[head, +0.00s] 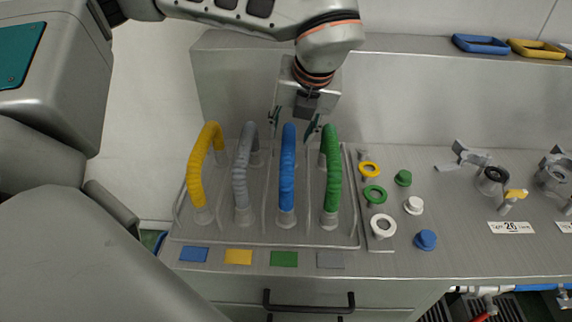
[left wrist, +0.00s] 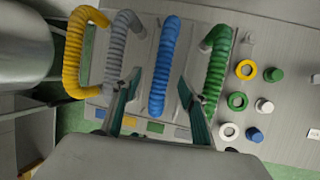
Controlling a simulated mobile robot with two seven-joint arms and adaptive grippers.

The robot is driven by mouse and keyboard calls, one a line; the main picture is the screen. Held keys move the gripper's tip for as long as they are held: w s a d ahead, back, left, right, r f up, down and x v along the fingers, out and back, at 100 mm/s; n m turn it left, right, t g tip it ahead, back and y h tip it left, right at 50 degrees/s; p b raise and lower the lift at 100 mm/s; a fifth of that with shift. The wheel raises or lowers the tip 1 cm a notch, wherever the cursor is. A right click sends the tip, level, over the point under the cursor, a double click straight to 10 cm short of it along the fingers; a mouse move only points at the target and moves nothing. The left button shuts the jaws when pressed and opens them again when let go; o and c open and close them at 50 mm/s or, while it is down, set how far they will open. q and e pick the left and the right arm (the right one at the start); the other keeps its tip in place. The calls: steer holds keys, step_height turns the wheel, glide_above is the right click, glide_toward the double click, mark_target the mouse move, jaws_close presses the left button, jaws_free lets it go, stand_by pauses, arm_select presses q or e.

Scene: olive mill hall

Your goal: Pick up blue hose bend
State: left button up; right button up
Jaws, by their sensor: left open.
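The blue hose bend (head: 287,176) stands in a metal rack (head: 262,238) between the grey hose bend (head: 241,174) and the green hose bend (head: 333,177). A yellow hose bend (head: 197,170) stands at the rack's left. My left gripper (head: 295,124) is open and empty, above the rack's far side near the top of the blue bend. In the left wrist view, the blue bend (left wrist: 163,68) lies between the two spread fingers of my left gripper (left wrist: 160,92), apart from both. My right gripper is not in view.
Blue, yellow, green and grey labels line the counter's front. Right of the rack lie rings (head: 374,195) and caps (head: 425,239), then metal valves (head: 492,177). A steel wall stands behind, with blue (head: 481,44) and yellow trays on its ledge.

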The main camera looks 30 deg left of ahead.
mark_target(290, 143)
arm_select(q)
steer(key=shift+d+p+x, duration=0.15)
steer(key=shift+p+x, duration=0.1)
steer(key=shift+x, duration=1.55)
steer(key=shift+d+p+x, duration=0.1)
steer(key=shift+p+x, duration=0.15)
steer(key=shift+x, duration=1.55)
jaws_close()
